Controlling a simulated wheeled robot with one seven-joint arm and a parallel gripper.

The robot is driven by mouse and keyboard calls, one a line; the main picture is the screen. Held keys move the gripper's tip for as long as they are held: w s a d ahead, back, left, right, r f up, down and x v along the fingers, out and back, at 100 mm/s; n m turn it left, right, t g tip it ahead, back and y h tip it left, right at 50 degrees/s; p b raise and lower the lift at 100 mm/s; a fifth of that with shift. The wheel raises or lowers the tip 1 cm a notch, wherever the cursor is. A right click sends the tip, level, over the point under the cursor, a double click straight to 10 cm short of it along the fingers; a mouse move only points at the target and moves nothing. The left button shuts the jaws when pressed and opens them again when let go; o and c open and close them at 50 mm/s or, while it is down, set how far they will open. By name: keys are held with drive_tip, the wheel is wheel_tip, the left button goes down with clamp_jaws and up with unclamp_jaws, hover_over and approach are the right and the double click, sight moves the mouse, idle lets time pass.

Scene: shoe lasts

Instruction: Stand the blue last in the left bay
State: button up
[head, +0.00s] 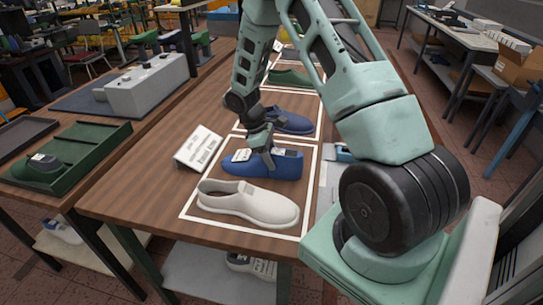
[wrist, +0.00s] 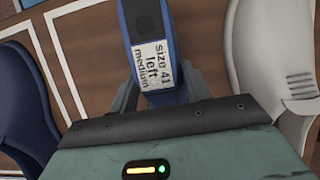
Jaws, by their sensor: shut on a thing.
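The blue last (head: 276,165) is at the far side of the nearest white-outlined bay (head: 190,216), next to a white shoe (head: 247,204). My gripper (head: 262,146) comes down from above and is shut on it. In the wrist view the blue last (wrist: 151,22) sits between my fingers (wrist: 160,90), its white label reading "size 41 left medium". The white shoe (wrist: 288,70) lies to its right and a darker blue shoe (wrist: 22,105) to its left, both apart from it. I cannot tell whether the last touches the table.
A white sign card (head: 199,149) stands left of the bays. Beyond are a dark blue shoe (head: 292,121) and a green shoe (head: 291,77) in further outlined bays. A green tray (head: 107,150) with a dark green last (head: 42,167) is on the table at left.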

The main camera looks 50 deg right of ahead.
drive_tip(key=o, duration=1.5)
drive_tip(key=shift+o, duration=0.2)
drive_tip(key=b+v, duration=0.2)
drive_tip(key=v, duration=1.5)
drive_tip(key=shift+r+b, duration=0.2)
drive_tip(key=shift+b, duration=0.15)
drive_tip(key=shift+w, duration=0.1)
drive_tip(key=s+a+r+n+t+y, duration=0.1)
drive_tip(key=s+a, duration=0.4)
drive_tip(key=a, duration=0.7)
drive_tip(key=s+a+r+t, duration=0.1)
drive_tip(key=s+a, duration=0.4)
drive_tip(key=a, duration=0.6)
drive_tip(key=s+a+t+y, duration=0.1)
drive_tip(key=s+a, duration=0.3)
drive_tip(key=s, duration=0.4)
drive_tip(key=s+a+f, duration=0.1)
drive_tip(key=s+a, duration=0.4)
drive_tip(key=s, duration=0.4)
drive_tip(key=shift+a+f+t+y, duration=0.15)
drive_tip(key=shift+f+t+y, duration=0.15)
drive_tip(key=shift+t+y, duration=0.1)
